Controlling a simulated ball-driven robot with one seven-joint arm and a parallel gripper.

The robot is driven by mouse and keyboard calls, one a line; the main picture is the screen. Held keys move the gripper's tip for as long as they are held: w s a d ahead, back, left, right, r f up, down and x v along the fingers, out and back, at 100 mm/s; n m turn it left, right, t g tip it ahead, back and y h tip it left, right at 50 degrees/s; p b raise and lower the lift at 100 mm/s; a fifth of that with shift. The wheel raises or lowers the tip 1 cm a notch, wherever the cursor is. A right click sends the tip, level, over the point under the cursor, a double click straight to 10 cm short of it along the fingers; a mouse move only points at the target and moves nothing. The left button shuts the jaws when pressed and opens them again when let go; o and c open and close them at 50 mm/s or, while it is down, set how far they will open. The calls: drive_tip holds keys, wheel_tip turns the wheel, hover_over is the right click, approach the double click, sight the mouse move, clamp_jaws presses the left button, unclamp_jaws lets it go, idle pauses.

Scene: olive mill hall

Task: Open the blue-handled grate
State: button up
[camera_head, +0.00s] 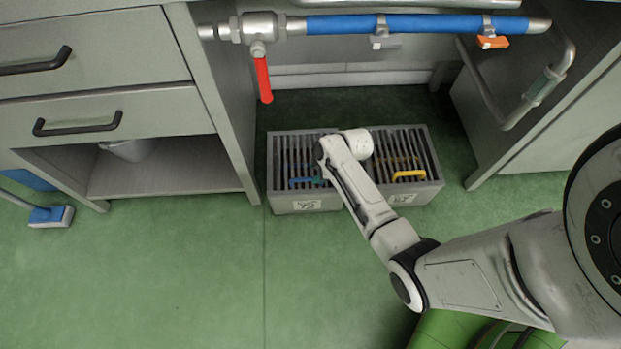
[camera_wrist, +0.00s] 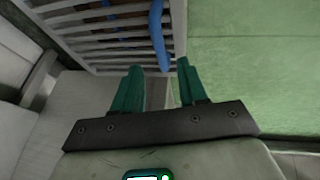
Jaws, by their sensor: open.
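The blue-handled grate (camera_head: 284,155) is the left half of a grey slatted floor drain, lying flat. Its blue handle (camera_head: 305,183) is at the front edge, just left of my arm. In the wrist view the blue handle (camera_wrist: 157,35) runs up the picture beside pale slats (camera_wrist: 90,30). My gripper (camera_wrist: 160,67) is open with two teal fingers. The handle's lower end shows between the fingertips in the picture. I cannot tell whether it touches them. In the head view the fingers are hidden by my arm, which covers the middle of the drain.
A yellow handle (camera_head: 409,175) is on the drain's right half. A drawer cabinet (camera_head: 95,80) stands left and another cabinet (camera_head: 570,125) right. A blue pipe (camera_head: 345,24) with a red lever (camera_head: 263,79) runs above behind. The green floor (camera_head: 190,270) in front is clear.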

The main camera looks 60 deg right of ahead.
sight(308, 179)
drive_tip(key=b+x, duration=0.2)
drive_tip(key=x, duration=0.3)
drive_tip(key=shift+w+f, duration=0.1)
drive_tip(key=shift+f, duration=0.2)
clamp_jaws()
idle(0.5)
